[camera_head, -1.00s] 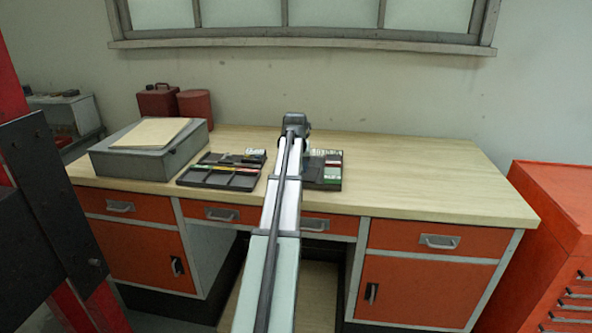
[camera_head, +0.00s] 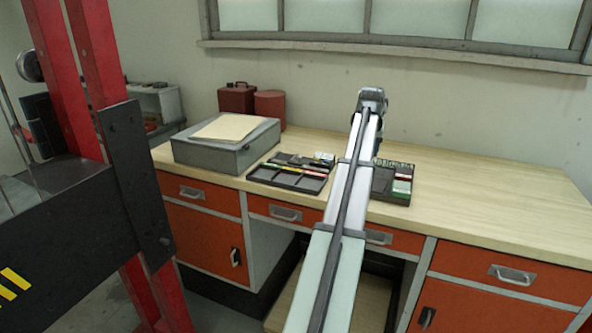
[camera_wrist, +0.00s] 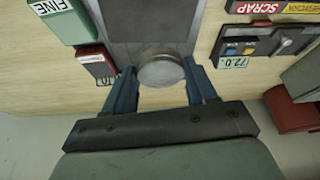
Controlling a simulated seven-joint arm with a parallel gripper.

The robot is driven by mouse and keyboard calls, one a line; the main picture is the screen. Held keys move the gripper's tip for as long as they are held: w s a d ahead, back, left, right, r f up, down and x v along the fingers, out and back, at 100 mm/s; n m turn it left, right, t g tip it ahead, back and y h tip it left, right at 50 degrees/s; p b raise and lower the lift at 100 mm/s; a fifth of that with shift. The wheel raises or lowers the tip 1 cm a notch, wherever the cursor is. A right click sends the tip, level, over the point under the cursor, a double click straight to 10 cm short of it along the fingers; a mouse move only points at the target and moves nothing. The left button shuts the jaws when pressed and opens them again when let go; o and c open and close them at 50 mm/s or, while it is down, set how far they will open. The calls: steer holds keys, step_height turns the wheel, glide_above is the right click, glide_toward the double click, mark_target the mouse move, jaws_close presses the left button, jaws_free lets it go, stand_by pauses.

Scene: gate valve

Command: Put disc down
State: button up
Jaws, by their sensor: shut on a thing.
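In the wrist view my gripper (camera_wrist: 162,80) is shut on a round grey metal disc (camera_wrist: 161,70), one finger on each side of it. The disc overlaps the near end of a plain dark grey surface (camera_wrist: 150,25) on the bench. Whether the disc touches that surface or hangs above it, I cannot tell. In the head view my arm reaches out over the workbench (camera_head: 470,210), and the disc and fingertips are hidden there.
The head view shows a grey box (camera_head: 228,150) at left. The bench's right side is clear.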

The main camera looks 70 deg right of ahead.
steer(key=w+a+f+n+t, duration=0.1)
steer(key=w+a+n, duration=0.1)
steer(key=w, duration=1.2)
steer(key=w+a+f+n+t, duration=0.1)
steer(key=w+a+f+n, duration=0.1)
steer(key=w, duration=1.2)
steer(key=n+t+y, duration=0.2)
steer(key=n+y, duration=0.1)
steer(key=n, duration=0.6)
glide_above(263, 175)
steer(key=s, duration=0.1)
steer(key=shift+s+a+f, duration=0.1)
steer(key=shift+f, duration=2.25)
steer(key=shift+s+a+f, duration=0.1)
steer(key=shift+f, duration=2.2)
steer(key=shift+f, duration=0.15)
steer(key=o, duration=1.1)
steer(key=shift+c, duration=0.2)
steer(key=v, duration=1.2)
steer(key=shift+r, duration=0.25)
steer(key=shift+w, duration=0.25)
